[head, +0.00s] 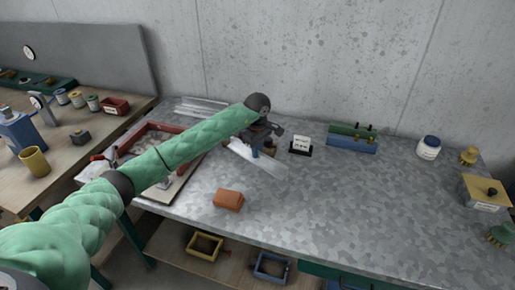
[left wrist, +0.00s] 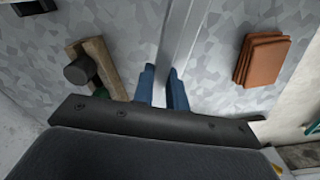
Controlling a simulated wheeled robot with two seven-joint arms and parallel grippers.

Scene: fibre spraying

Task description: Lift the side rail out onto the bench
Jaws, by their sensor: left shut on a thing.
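The side rail, a straight pale metal bar (head: 262,161), shows in the head view near the middle of the bench, slanting down to the right from under my left gripper (head: 266,147). In the left wrist view the rail (left wrist: 182,35) runs up from between the two blue fingertips of my left gripper (left wrist: 164,80), which is shut on it. My left arm and gripper hide part of the rail in the head view. I cannot tell whether it touches the bench (head: 330,210). The red-edged tray (head: 184,178) lies to the left, partly behind my arm. My right gripper is not in view.
A folded orange-brown stack (head: 228,199) lies near the front edge. A small white sign (head: 301,145), a blue-green block (head: 351,137) and a white jar (head: 428,147) stand behind. Pale bars (head: 203,106) lie at the back left. The bench's right middle is clear.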

